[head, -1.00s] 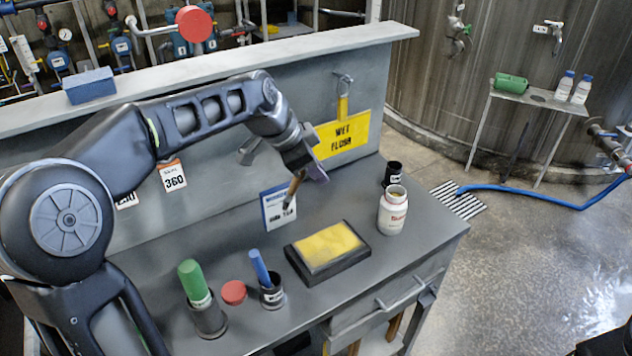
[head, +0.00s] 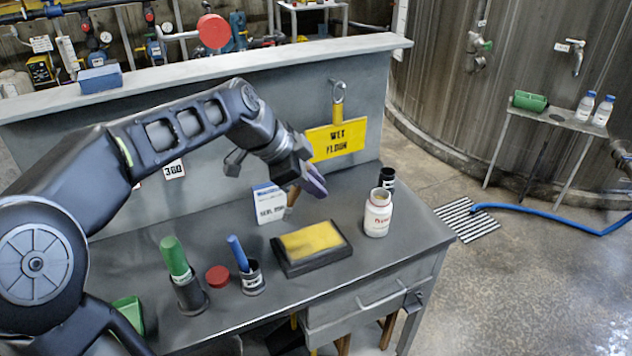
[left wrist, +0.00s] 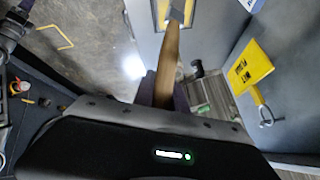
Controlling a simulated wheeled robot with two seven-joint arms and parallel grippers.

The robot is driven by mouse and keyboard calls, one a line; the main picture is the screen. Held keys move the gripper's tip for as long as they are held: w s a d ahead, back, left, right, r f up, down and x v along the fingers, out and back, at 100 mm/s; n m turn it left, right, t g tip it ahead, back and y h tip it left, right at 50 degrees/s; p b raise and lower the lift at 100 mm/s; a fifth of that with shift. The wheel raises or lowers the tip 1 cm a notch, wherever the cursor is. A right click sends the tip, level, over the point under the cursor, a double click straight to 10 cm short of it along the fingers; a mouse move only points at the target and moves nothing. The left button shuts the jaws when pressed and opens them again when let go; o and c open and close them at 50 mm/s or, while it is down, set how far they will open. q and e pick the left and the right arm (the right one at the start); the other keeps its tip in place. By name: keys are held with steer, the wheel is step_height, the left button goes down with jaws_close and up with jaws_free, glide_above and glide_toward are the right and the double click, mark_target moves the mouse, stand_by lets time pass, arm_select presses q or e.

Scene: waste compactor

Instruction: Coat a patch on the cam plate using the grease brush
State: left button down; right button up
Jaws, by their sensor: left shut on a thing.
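My left gripper (head: 306,186) is shut on the grease brush (head: 292,199), seen as a brown wooden handle pointing down. In the left wrist view the brush (left wrist: 170,55) runs up from between the fingers, its far end over a yellow surface. A black block with a yellow top (head: 313,257), which looks like the cam plate, lies flat on the bench. In the head view the brush is above and slightly left of it; I cannot tell whether they touch. The bristles are unclear. A white jar (head: 377,217) stands open right of the block. My right gripper is out of view.
On the grey bench (head: 415,240) stand a green-handled tool in a holder (head: 177,262), a red lid (head: 218,276), a cup with a blue-handled tool (head: 250,277), a white-and-blue card (head: 269,204) and a black cup (head: 387,179). A back panel with a yellow sign (head: 336,139) rises behind.

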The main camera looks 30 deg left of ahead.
arm_select(q)
steer(key=shift+a+f+b, duration=0.1)
steer(key=shift+f+b, duration=1.3)
steer(key=shift+f, duration=1.1)
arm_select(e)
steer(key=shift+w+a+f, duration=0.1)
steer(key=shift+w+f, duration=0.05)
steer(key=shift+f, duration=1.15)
